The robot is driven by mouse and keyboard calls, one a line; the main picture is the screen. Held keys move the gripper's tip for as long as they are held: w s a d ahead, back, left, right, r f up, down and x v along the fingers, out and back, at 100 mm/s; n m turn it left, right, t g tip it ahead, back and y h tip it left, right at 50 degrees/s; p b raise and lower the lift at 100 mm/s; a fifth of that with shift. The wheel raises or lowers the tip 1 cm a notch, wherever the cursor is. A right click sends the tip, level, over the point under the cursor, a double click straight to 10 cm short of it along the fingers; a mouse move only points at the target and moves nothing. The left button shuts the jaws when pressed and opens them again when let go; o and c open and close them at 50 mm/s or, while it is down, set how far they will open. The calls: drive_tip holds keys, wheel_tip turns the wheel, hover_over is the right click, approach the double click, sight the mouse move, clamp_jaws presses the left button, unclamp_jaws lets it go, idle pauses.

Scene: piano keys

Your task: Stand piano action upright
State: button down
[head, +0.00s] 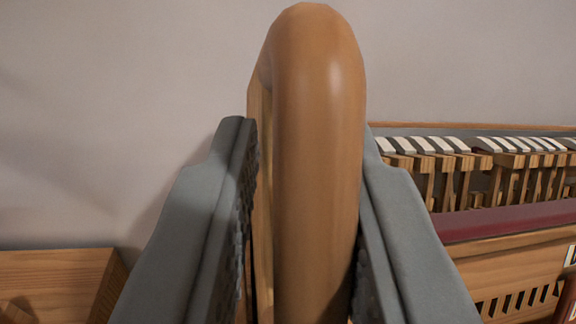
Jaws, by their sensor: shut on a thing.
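My gripper (305,150) fills the middle of the head view, its two grey fingers with ridged inner pads shut on a rounded wooden piece (318,120). The piece is smooth, orange-brown and arched at the top. It stands upright in the picture and rises above the fingertips. Its lower end is out of view, and I cannot tell whether it is part of the piano action. At the right is a wooden mechanism (470,175) with a row of pale-topped hammers, a dark red strip and a slotted wooden board below.
A wooden box or block (55,280) is at the lower left, cut off by the frame. A plain pale wall (110,110) is behind. A red-edged item with white labels (568,280) is at the right edge. The upper left is clear.

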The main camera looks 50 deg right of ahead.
drive_tip(key=shift+s+a+f+t+h, duration=0.25)
drive_tip(key=shift+s+a+h, duration=0.1)
drive_tip(key=shift+s, duration=0.25)
drive_tip(key=shift+s+a+f+t+h, duration=0.2)
drive_tip(key=shift+s+a+h, duration=0.15)
drive_tip(key=shift+s, duration=0.25)
drive_tip(key=s+a+f+m+t+h, duration=0.1)
drive_tip(key=s+a+f+t+h, duration=0.1)
drive_tip(key=s, duration=0.3)
drive_tip(key=shift+a+f+h, duration=0.5)
drive_tip(key=shift+a+f, duration=0.05)
drive_tip(key=shift+f, duration=0.3)
drive_tip(key=shift+s+f+m, duration=0.1)
drive_tip(key=shift+f+m, duration=0.05)
drive_tip(key=shift+m, duration=0.15)
drive_tip(key=c, duration=1.4)
unclamp_jaws()
drive_tip(key=shift+s+d, duration=0.1)
drive_tip(key=shift+d, duration=0.05)
drive_tip(key=shift+t, duration=0.25)
drive_tip(key=shift+a, duration=0.2)
